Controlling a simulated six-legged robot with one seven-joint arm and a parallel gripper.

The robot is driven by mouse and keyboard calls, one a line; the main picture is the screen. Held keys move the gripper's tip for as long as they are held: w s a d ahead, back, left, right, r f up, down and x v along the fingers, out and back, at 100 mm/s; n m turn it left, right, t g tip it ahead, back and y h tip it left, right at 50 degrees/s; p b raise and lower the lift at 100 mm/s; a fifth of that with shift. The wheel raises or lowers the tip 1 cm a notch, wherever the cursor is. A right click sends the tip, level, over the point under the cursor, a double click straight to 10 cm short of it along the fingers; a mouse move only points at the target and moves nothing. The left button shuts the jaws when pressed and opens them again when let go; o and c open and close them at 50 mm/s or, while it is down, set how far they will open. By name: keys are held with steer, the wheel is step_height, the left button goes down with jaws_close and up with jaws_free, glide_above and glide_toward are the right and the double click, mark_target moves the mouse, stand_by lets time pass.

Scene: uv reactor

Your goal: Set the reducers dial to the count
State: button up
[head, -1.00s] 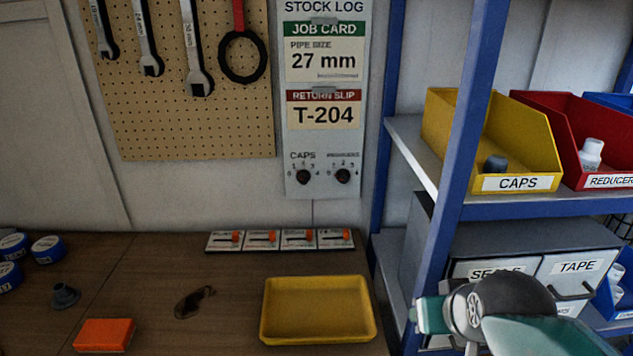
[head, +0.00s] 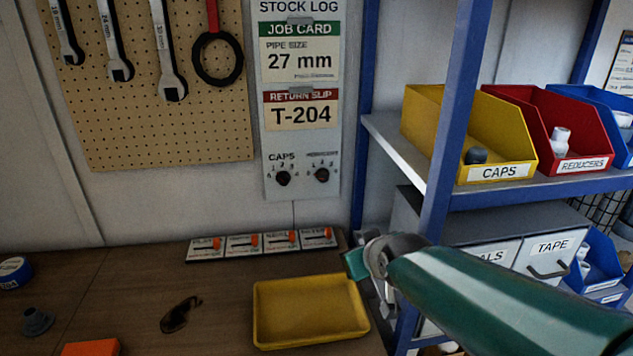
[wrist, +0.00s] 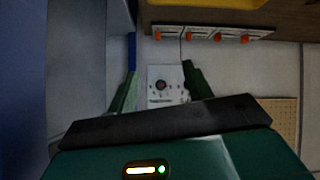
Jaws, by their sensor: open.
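The reducers dial (head: 321,175) is a black knob at the lower right of the grey stock log panel (head: 270,160), with small numbers around it. The caps dial (head: 283,178) is to its left. Their pointers are too small to read. The red reducers bin (head: 598,167) on the shelf shows a white reducer (head: 559,139); its bottom is hidden. My gripper (wrist: 159,75) is open and empty in the wrist view, its fingers on either side of a panel knob (wrist: 161,86), apparently still short of it. In the head view the hand is below and right of the panel.
The yellow caps bin (head: 419,115) stands left of the red bin, behind a blue shelf post (head: 452,110). Below the panel are several orange-handled switches (head: 262,243) and a yellow tray (head: 262,318) on the bench. The wall before the panel is clear.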

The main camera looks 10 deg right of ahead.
steer(key=w+f+n+t, duration=0.2)
steer(key=w+n+t, duration=0.15)
steer(key=w, duration=0.75)
steer(key=n+t, duration=0.4)
glide_toward(324, 179)
steer(key=shift+h, duration=0.3)
steer(key=w, duration=0.8)
steer(key=shift+w+a, duration=0.15)
steer(key=shift+w, duration=0.25)
steer(key=c, duration=1)
